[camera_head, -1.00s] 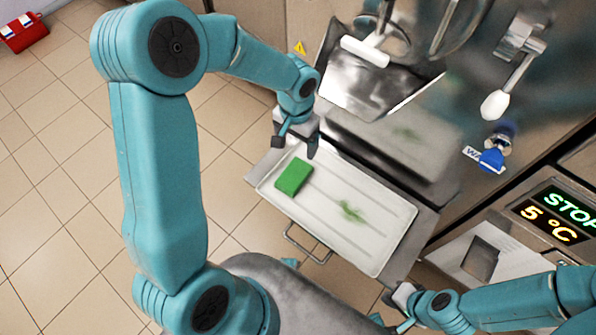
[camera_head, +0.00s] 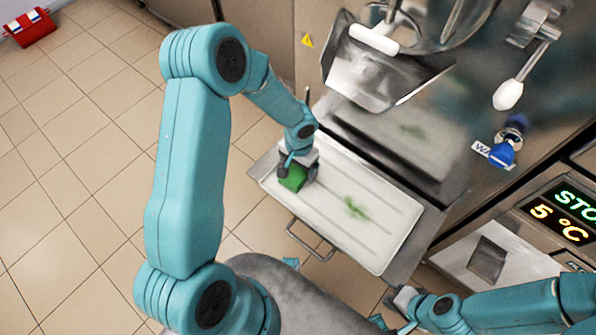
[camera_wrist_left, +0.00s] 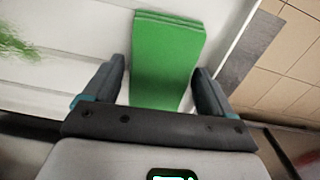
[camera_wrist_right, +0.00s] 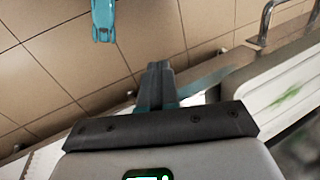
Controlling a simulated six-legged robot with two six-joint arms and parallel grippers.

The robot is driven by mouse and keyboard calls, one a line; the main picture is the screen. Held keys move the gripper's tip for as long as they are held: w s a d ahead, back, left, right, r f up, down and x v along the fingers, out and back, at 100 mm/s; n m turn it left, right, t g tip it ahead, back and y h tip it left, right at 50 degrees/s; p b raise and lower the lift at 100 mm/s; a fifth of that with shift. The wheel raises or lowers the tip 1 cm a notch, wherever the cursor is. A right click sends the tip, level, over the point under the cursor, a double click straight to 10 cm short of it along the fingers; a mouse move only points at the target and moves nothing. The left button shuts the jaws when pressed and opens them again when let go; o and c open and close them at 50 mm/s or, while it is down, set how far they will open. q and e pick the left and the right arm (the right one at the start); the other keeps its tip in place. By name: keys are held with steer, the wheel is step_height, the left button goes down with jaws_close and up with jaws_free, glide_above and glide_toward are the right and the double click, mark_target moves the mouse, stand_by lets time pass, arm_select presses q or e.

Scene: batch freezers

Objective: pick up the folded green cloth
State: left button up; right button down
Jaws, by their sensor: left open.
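The folded green cloth (camera_head: 290,182) lies on the left part of the white tray (camera_head: 385,262). In the left wrist view the cloth (camera_wrist_left: 165,50) shows its stacked layers and lies between the two fingers. My left gripper (camera_wrist_left: 158,70) is open, with one finger on each side of the cloth. Gaps show between fingers and cloth, and I cannot tell how deep the fingertips reach. In the head view my left gripper (camera_head: 298,168) partly hides the cloth. My right gripper (camera_wrist_right: 160,68) is shut and empty, its fingers together, away from the tray.
A green smear (camera_head: 355,208) marks the middle of the tray. A metal chute (camera_head: 380,75) and a white-tipped lever (camera_head: 508,92) are on the machine behind. A blue tap (camera_head: 503,152) and a display panel (camera_head: 565,212) are at the right. A metal handle (camera_head: 310,240) sticks out in front.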

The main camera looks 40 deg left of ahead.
mark_target(299, 169)
arm_select(q)
steer(key=c, duration=0.8)
steer(key=shift+w+r, duration=0.1)
step_height(299, 169, up, 18)
steer(key=p, duration=0.3)
steer(key=shift+o, duration=1.2)
steer(key=shift+c, duration=0.8)
